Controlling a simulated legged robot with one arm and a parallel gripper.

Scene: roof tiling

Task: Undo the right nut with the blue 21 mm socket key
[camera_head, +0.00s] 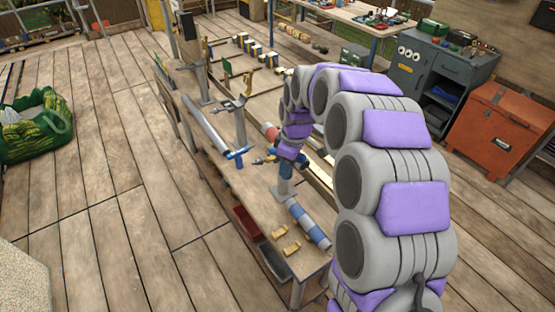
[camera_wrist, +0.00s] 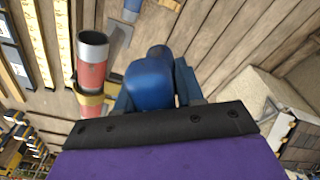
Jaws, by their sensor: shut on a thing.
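My gripper (camera_wrist: 152,92) is shut on a blue rounded piece (camera_wrist: 150,78), which looks like the blue socket key. In the head view my arm curves down to the workbench (camera_head: 215,140), and blue parts (camera_head: 287,166) show at its end beside a grey upright post (camera_head: 286,187). A red cylinder with a grey metal end and a yellow band (camera_wrist: 92,65) stands just left of the held piece in the wrist view. I cannot make out the right nut or whether the key touches it; the working end of the key is hidden.
A grey cabinet (camera_head: 430,70) and orange chest (camera_head: 500,120) stand right. The left deck is mostly clear.

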